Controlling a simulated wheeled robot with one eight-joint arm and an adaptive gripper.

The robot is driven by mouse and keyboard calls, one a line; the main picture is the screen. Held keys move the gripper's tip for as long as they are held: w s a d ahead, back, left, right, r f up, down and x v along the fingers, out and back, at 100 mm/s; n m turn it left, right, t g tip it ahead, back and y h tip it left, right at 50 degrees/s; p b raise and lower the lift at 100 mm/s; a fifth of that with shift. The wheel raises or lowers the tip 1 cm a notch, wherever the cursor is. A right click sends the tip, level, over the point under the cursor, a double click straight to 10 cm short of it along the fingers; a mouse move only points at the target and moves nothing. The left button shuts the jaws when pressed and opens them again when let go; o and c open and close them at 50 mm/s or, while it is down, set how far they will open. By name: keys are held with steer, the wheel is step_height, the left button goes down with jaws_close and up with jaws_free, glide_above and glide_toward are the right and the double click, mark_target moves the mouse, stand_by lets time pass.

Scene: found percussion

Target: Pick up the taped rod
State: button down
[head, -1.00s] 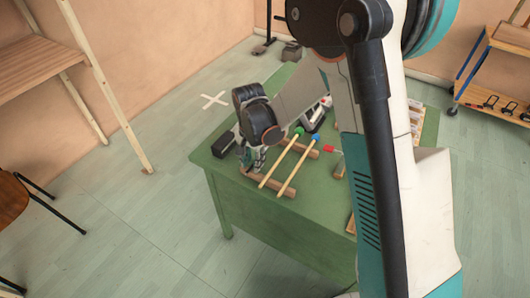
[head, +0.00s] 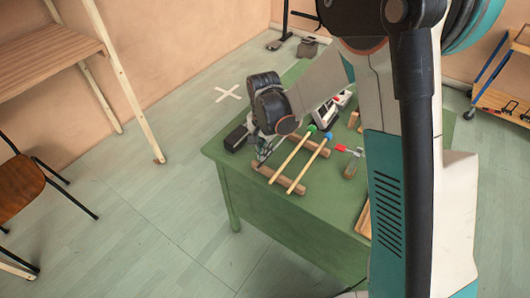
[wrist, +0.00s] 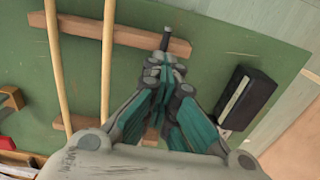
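The taped rod (wrist: 166,38) shows in the wrist view as a short dark end sticking out past my fingertips, over the end of a brown wooden rail (wrist: 130,36). My gripper (wrist: 165,70) has its teal and grey fingers drawn close together on either side of the rod and looks shut on it. The fingers hide the rest of the rod. In the head view my gripper (head: 263,150) is low over the left end of the green table (head: 300,222), left of two mallets.
The green-headed mallet (head: 293,157) and blue-headed mallet (head: 309,166) lie across the rails, close beside my gripper. A black box (wrist: 247,99) lies on the other side. A red-tipped item (head: 343,148) lies farther right. A wooden shelf (head: 45,48) stands left; floor between is clear.

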step_height(320, 180, up, 18)
steer(key=p, duration=0.5)
steer(key=shift+f, duration=0.1)
steer(key=shift+c, duration=2.4)
jaws_free()
step_height(320, 180, up, 12)
